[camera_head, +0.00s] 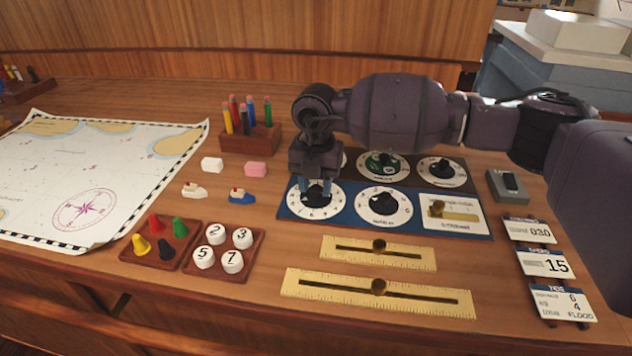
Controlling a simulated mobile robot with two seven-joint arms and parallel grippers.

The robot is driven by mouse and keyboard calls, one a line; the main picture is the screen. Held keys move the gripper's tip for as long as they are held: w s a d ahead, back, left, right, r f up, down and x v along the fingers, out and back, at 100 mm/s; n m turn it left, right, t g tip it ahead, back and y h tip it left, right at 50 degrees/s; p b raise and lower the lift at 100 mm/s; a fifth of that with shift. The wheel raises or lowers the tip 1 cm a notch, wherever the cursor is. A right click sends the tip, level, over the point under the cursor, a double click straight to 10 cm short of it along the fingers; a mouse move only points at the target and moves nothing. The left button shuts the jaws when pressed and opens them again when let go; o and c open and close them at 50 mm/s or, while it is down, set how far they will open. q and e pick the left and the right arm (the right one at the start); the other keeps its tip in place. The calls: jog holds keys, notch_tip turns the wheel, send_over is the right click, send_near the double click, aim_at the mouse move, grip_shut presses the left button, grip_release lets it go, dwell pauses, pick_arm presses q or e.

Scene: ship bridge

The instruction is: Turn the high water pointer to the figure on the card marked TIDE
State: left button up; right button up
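A blue panel (350,222) holds two white dials with black pointer knobs and a brass slider plate. My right gripper (316,187) points down over the left white dial (318,213). Its fingertips are on either side of that dial's black knob (317,198); whether they touch it I cannot tell. The gripper hides the dial's upper part, and the dial's label is too small to read. The second white dial (399,213) is to its right. The card marked TIDE (562,301) lies at the front right, showing 6, 4 and FLOOD. My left gripper is not in view.
A dark panel (463,184) with more dials is behind, partly under my arm. Two brass slider rules (420,298) lie in front. Two more cards (545,262) and a grey switch box (507,185) are right. Pegs, number discs, small boats, a pen holder (263,138) and chart (120,165) are left.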

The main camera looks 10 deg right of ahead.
jog(key=c, duration=0.6)
jog(key=shift+c, duration=0.2)
jog(key=shift+n, duration=0.3)
jog(key=shift+r+n+p, duration=0.1)
jog(key=shift+n+p, duration=0.3)
jog(key=shift+n, duration=0.5)
jog(key=n, duration=0.4)
jog(key=shift+n, duration=2.6)
jog(key=o, duration=0.9)
